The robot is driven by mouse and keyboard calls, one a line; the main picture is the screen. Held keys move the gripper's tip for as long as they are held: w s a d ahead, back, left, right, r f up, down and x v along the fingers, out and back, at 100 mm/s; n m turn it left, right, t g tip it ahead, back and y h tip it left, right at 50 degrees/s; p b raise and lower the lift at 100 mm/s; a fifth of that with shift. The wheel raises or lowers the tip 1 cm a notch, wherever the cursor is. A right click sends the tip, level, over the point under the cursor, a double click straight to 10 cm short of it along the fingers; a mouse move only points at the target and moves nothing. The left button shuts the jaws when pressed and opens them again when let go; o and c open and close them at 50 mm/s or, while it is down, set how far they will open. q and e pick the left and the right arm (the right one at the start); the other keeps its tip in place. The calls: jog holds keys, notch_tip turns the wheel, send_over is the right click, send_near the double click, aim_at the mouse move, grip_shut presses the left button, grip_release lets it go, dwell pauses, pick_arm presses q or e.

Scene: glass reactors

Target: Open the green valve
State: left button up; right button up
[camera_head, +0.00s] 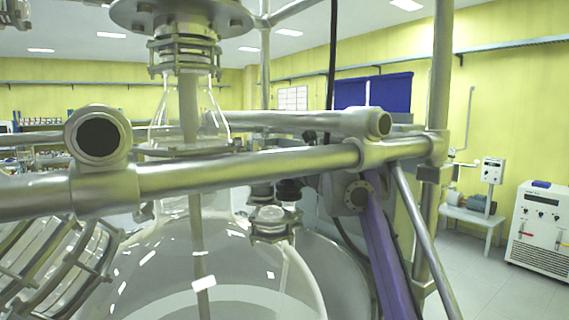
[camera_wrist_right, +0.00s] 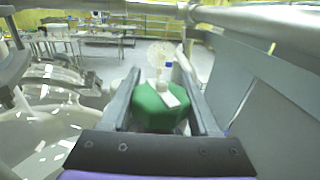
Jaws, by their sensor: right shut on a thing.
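The green valve (camera_wrist_right: 152,117) shows in the right wrist view as a green faceted knob with a small white piece on top. My right gripper (camera_wrist_right: 160,92) has its two grey fingers on either side of the knob and is shut on it. In the head view my purple right arm comes up from below, and its grey wrist end sits under the steel pipes. The fingers and the green valve are hidden there, so I cannot tell how far the valve is turned. My left gripper is not in view.
Thick steel pipes (camera_head: 250,170) cross in front of and above my right arm. A large glass reactor vessel (camera_head: 160,265) stands to the left, close to the arm. A white cabinet (camera_head: 540,228) stands at the far right, with free floor before it.

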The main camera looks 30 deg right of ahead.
jog(key=shift+a+r+n+y, duration=0.1)
jog(key=shift+r+n+y, duration=0.05)
jog(key=shift+n+y, duration=0.8)
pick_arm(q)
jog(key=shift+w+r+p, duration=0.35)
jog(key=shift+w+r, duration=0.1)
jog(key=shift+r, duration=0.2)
pick_arm(e)
jog(key=shift+a+n+g+y, duration=0.2)
jog(key=shift+n+y, duration=0.25)
jog(key=shift+y, duration=0.5)
jog(key=shift+a+n+g+y, duration=0.2)
jog(key=shift+n+y, duration=0.2)
jog(key=shift+y, duration=0.5)
jog(key=o, duration=1.4)
jog(key=shift+s, duration=0.1)
